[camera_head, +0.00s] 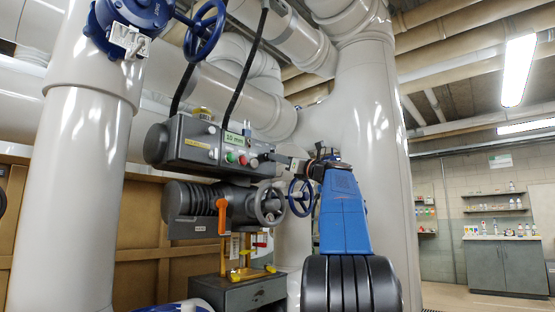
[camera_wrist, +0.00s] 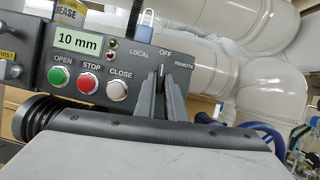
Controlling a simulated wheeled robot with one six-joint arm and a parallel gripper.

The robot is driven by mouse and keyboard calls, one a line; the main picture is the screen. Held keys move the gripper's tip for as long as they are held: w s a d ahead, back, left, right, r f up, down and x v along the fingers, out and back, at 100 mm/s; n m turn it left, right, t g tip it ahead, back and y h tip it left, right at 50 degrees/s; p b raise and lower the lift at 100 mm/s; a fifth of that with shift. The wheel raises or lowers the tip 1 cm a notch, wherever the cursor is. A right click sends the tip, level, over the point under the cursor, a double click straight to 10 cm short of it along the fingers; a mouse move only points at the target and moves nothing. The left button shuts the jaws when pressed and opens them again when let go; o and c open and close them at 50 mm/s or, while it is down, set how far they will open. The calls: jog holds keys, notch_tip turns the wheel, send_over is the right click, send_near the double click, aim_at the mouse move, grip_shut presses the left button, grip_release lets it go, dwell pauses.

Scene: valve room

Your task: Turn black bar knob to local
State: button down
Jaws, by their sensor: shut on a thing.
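The black bar knob (camera_wrist: 162,74) is on the dark grey control box (camera_wrist: 105,65). It stands about upright, and its white mark points up at the OFF label (camera_wrist: 165,51). The LOCAL label (camera_wrist: 141,54) is up and left of it, and the REMOTE label (camera_wrist: 183,67) is to its right. My gripper (camera_wrist: 164,90) is shut on the knob, one finger on each side. In the head view my gripper (camera_head: 268,156) reaches the right end of the control box (camera_head: 200,145); the knob cannot be made out there.
Green, red and white push buttons (camera_wrist: 88,83) sit left of the knob. A blue padlock (camera_wrist: 146,20) is above. A grey handwheel (camera_head: 270,205) and a blue handwheel (camera_head: 301,197) are just below my gripper. Thick pale pipes (camera_head: 72,190) stand around the actuator.

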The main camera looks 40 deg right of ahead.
jog(key=n+g+y, duration=0.1)
jog(key=n, duration=0.3)
jog(key=n+g+y, duration=0.1)
jog(key=n+y, duration=0.1)
jog(key=n, duration=0.3)
jog(key=n+g+y, duration=0.1)
jog(key=n+y, duration=0.1)
jog(key=n, duration=0.3)
jog(key=shift+d+r+g, duration=0.2)
jog(key=shift+d+g, duration=0.2)
jog(key=shift+n, duration=0.3)
jog(key=c, duration=1.8)
grip_release()
jog(key=shift+c, duration=0.2)
jog(key=shift+s, duration=0.1)
jog(key=v, duration=1.7)
jog(key=shift+d+f, duration=0.2)
jog(key=shift+d, duration=0.05)
